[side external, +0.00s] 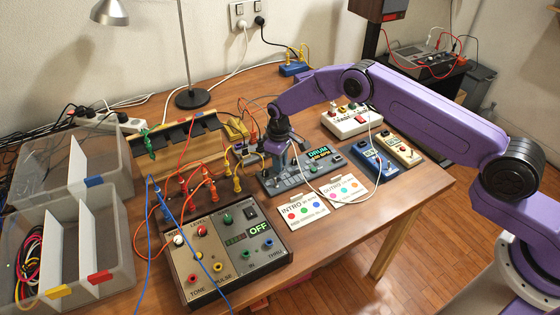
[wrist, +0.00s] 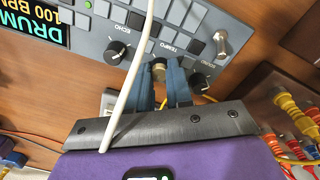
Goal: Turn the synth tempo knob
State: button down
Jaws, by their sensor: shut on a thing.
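The synth is a grey drum machine (side external: 268,187) on the table, and its surface fills the top of the wrist view (wrist: 92,28). Its display (wrist: 32,20) reads DRUM and 100 BPM. My gripper (side external: 281,160) is over the left part of this machine. In the wrist view, the blue fingers of my gripper (wrist: 160,72) are shut on a brass-coloured knob (wrist: 158,69) by the TEMPO label. The fingers hide the knob's sides. A black knob (wrist: 117,53) by the ECHO label is on one side, and another black knob (wrist: 200,82) is on the other.
A white cable (wrist: 138,70) crosses the wrist view close by the fingers. Cards (side external: 305,211) lie in front of the machine. Pedals (side external: 372,163) are to its right. A patch box (side external: 222,262) with several cables stands front left. Clear bins (side external: 118,240) are at far left.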

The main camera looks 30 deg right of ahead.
jog(key=m, duration=1.1)
jog(key=shift+m, duration=0.3)
dwell(0.4)
jog(key=c, duration=1)
grip_release()
jog(key=shift+r, duration=0.15)
jog(key=r, duration=1.7)
jog(key=shift+w+a+r, duration=0.1)
jog(key=shift+w+a, duration=0.05)
jog(key=shift+a, duration=0.1)
